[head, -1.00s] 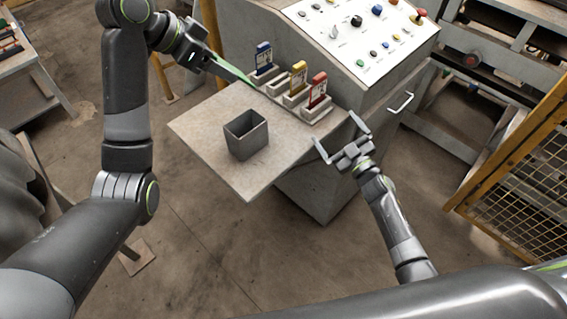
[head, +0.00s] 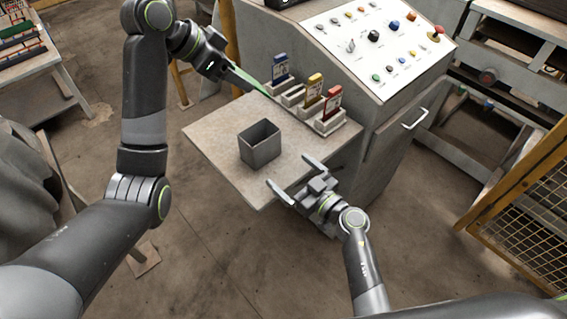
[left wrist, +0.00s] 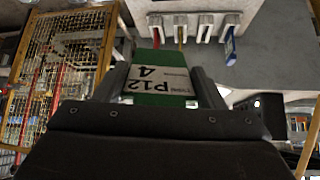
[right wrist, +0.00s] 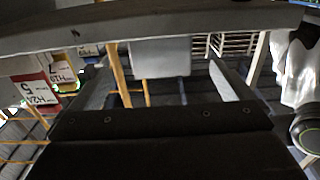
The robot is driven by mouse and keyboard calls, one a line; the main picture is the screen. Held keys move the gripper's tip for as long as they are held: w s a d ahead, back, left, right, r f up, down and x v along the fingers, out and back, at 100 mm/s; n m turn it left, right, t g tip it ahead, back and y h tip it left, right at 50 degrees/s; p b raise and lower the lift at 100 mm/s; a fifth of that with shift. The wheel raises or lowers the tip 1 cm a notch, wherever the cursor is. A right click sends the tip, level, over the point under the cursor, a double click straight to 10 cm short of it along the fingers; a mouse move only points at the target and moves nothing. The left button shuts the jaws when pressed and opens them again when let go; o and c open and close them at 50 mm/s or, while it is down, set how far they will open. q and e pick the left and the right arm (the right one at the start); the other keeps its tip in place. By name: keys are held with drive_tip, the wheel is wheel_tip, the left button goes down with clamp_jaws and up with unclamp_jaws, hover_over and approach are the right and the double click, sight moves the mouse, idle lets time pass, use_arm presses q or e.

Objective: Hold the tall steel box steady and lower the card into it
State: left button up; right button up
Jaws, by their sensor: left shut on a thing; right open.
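The tall steel box (head: 260,146) is grey, open-topped and upright on the pale shelf. It also shows, inverted, in the right wrist view (right wrist: 160,58), beyond and between the right fingers. My left gripper (head: 256,85) is shut on the green card (left wrist: 160,84), marked P12 and 4, behind the box near the card holders. The card is seen nearly edge-on in the head view (head: 264,91). My right gripper (head: 291,173) is open and empty at the shelf's front right edge, its fingers pointing toward the box and apart from it.
A blue card (head: 281,68), a yellow card (head: 314,90) and a red card (head: 332,102) stand in holders along the shelf's back; one holder (head: 293,95) is empty. The control panel (head: 375,40) rises behind them. The shelf (head: 222,138) is bare left of the box.

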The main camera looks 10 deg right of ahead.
sight(268, 153)
drive_tip(key=x, duration=1.1)
drive_tip(key=shift+w+a, duration=0.15)
drive_tip(key=shift+w, duration=0.1)
drive_tip(key=shift+c, duration=0.4)
drive_tip(key=c, duration=0.9)
use_arm(q)
drive_tip(key=shift+w+d+f+m+g, duration=0.15)
drive_tip(key=shift+w+d+m+g, duration=0.35)
drive_tip(key=shift+d+m, duration=0.25)
use_arm(e)
drive_tip(key=shift+o, duration=0.2)
use_arm(q)
drive_tip(key=shift+w+d+f+m, duration=0.1)
drive_tip(key=shift+f+m, duration=0.15)
drive_tip(key=shift+f, duration=0.05)
wheel_tip(268, 153, down, 10)
drive_tip(key=shift+r, duration=0.25)
